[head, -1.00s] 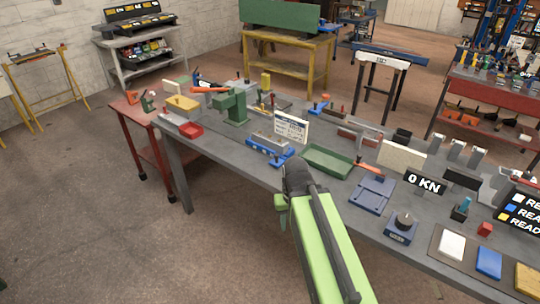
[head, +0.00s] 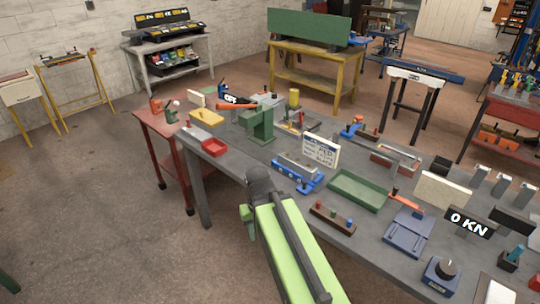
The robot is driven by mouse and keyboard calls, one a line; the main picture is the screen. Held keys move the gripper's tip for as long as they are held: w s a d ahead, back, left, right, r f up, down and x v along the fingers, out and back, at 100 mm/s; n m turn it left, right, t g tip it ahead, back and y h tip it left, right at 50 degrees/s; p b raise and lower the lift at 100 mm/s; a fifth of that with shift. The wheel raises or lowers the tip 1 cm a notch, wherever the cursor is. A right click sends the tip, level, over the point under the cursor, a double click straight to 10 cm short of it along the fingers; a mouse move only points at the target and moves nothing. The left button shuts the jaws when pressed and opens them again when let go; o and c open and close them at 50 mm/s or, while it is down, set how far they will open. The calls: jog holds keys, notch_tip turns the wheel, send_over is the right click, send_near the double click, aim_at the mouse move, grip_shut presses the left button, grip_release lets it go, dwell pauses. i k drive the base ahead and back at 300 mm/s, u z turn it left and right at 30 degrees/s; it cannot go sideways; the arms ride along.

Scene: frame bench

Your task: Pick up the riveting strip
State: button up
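I cannot pick out the riveting strip for certain. A grey metal bar (head: 298,164) lies on a blue fixture (head: 308,184) near the front edge of the bench, with a white printed sign (head: 321,151) behind it. A dark narrow block with coloured knobs (head: 333,219) lies nearer the bench edge. My light green arm reaches up from the bottom, and its dark end with my gripper (head: 257,180) is left of the blue fixture, in front of the bench edge. The fingers are not clear, so I cannot see whether they are open or hold anything.
A green tray (head: 358,190), a blue plate fixture (head: 408,231) and a dial box (head: 442,273) stand to the right on the grey bench (head: 228,163). A green press (head: 260,125) and a red tray (head: 214,147) are behind left. Open floor lies left of the bench.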

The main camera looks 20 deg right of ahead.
aim_at(309, 171)
jog(key=u, duration=0.55)
jog(key=i, duration=1.6)
jog(key=z, duration=0.15)
